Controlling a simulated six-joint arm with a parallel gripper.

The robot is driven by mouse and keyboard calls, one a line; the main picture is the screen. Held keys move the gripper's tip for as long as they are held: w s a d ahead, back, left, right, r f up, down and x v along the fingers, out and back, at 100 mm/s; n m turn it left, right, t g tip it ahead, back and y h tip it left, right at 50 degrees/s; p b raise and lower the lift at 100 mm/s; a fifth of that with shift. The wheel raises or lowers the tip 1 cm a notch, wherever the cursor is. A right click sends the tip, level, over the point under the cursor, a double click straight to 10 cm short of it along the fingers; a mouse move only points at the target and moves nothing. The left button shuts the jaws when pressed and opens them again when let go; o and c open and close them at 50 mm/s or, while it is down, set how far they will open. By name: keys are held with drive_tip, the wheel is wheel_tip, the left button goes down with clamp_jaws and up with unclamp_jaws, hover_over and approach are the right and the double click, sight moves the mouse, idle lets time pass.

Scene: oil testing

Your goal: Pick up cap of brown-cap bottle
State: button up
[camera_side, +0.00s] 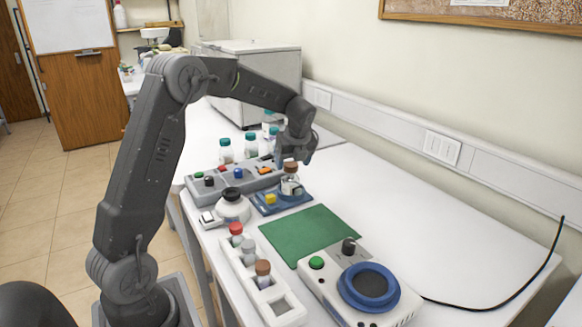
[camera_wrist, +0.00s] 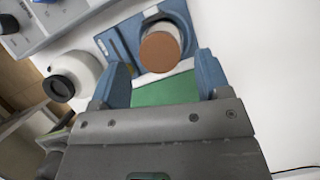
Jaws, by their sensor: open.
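A bottle (camera_side: 291,185) with a brown cap (camera_side: 290,167) stands upright on a blue stand (camera_side: 268,208). The wrist view shows the round top of this brown cap (camera_wrist: 159,52) from above, with the blue stand (camera_wrist: 120,52) around it. My gripper (camera_side: 297,156) is just above the bottle. In the wrist view my gripper (camera_wrist: 163,74) has its two blue fingers spread wide with nothing between them. The cap lies just beyond the fingertips, between their lines. In the side view the fingertips are small, and I cannot tell whether they touch the cap.
A white rack (camera_side: 255,290) at the front holds red-, grey- and brown-capped vials. A white round-necked flask (camera_side: 233,206) is left of the stand. A grey control box (camera_side: 215,184) and teal-capped bottles (camera_side: 251,146) stand behind. A green mat (camera_side: 310,235) and a blue-ringed device (camera_side: 368,287) lie in front.

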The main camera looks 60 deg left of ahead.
drive_tip(key=shift+x, duration=0.8)
drive_tip(key=shift+c, duration=0.2)
drive_tip(key=c, duration=0.9)
